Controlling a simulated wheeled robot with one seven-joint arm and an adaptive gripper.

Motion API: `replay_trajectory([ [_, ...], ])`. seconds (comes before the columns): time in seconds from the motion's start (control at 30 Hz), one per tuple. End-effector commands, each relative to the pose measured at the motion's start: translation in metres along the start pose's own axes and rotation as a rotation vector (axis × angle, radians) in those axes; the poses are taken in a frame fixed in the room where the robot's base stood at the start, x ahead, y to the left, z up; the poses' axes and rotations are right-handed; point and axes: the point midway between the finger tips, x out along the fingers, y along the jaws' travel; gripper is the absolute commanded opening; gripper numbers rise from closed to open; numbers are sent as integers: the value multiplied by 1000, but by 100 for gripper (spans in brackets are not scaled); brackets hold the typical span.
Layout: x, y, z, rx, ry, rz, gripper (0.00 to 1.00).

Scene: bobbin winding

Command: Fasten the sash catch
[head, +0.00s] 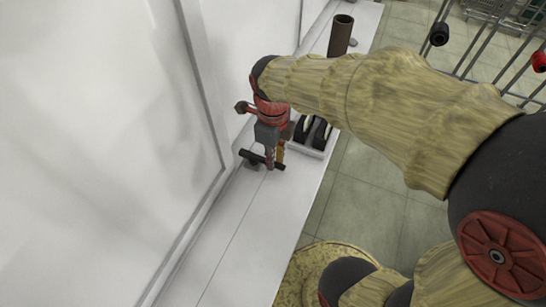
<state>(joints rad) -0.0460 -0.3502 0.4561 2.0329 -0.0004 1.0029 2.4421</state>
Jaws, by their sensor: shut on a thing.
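My gripper (271,158) reaches down to the white sill, beside the framed white window panel. Its fingers are shut on a small dark bar (249,157) that lies low over the sill. The bar looks like the lever of the sash catch, and its ends stick out on both sides of the fingers. The middle of the bar is hidden by the fingers. I cannot tell whether it is engaged with a keeper.
The white window panel (90,150) rises close on the left. A small white tray with black pieces (313,134) stands just right of my gripper. A dark brown cylinder (340,36) stands farther along the sill. A wire cart (490,45) is on the floor at right. The near sill is clear.

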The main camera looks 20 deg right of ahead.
Motion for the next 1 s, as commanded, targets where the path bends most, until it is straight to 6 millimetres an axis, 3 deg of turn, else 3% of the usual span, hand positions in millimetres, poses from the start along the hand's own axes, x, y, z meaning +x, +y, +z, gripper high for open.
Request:
replay_trajectory([
  [0.1, -1, 0, 1, 2, -2, 0, 0],
  [0.13, -1, 0, 1, 2, -2, 0, 15],
  [0.43, 0, 0, 0, 1, -1, 0, 32],
  [0.77, -2, 0, 0, 0, -1, 0, 32],
  [1.0, -35, -1, 1, 0, -4, -3, 32],
])
